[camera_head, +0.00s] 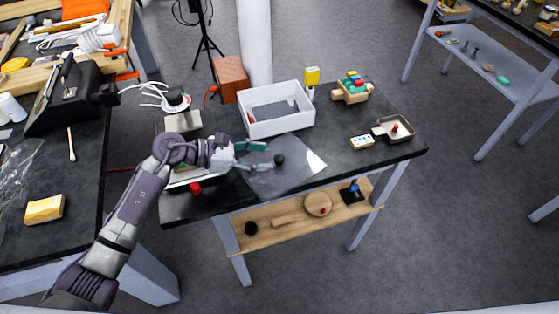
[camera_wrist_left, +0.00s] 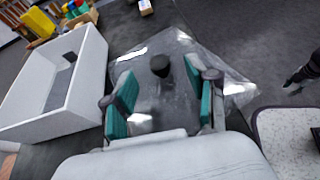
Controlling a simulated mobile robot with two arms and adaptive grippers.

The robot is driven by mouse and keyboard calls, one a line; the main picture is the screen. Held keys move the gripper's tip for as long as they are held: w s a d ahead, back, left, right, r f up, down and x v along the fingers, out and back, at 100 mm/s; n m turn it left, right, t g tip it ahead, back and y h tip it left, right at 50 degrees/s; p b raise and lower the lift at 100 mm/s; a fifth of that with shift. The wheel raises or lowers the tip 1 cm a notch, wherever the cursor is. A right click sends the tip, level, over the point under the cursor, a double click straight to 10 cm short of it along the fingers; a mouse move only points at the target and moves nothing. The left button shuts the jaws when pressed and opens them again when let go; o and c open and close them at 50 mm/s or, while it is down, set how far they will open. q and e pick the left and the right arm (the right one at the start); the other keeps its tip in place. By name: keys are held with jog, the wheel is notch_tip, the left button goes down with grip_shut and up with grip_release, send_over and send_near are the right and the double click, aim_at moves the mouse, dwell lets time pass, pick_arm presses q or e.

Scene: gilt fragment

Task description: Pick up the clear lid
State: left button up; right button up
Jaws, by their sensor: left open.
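The clear lid (camera_head: 300,172) is a flat transparent sheet with a black knob (camera_head: 280,160), near the front edge of the dark table. In the left wrist view the lid (camera_wrist_left: 185,45) and its upright knob (camera_wrist_left: 160,66) lie ahead of the fingers. My left gripper (camera_head: 257,158) has teal finger pads and reaches over the lid from the left. In the wrist view its fingers (camera_wrist_left: 166,95) are spread, with the knob beyond and between their tips and nothing held.
A white open box (camera_head: 277,125) stands just behind the lid; it is left in the wrist view. A white tray-like thing with a red knob (camera_head: 195,187) lies under my gripper. The right front tabletop is clear.

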aim_at(276, 158)
pick_arm(q)
jog(key=shift+w+d+f, duration=0.1)
jog(key=shift+d, duration=0.15)
jog(key=p+x, duration=0.2)
jog(key=x, duration=0.2)
jog(key=shift+d, duration=0.1)
jog(key=shift+w+d+f, duration=0.15)
jog(key=shift+d+f, duration=0.05)
jog(key=shift+d, duration=0.1)
jog(key=shift+c, duration=0.4)
grip_shut()
pick_arm(e)
jog(key=shift+w+a+r, duration=0.25)
jog(key=shift+w+r, duration=0.55)
jog(key=shift+r, duration=0.3)
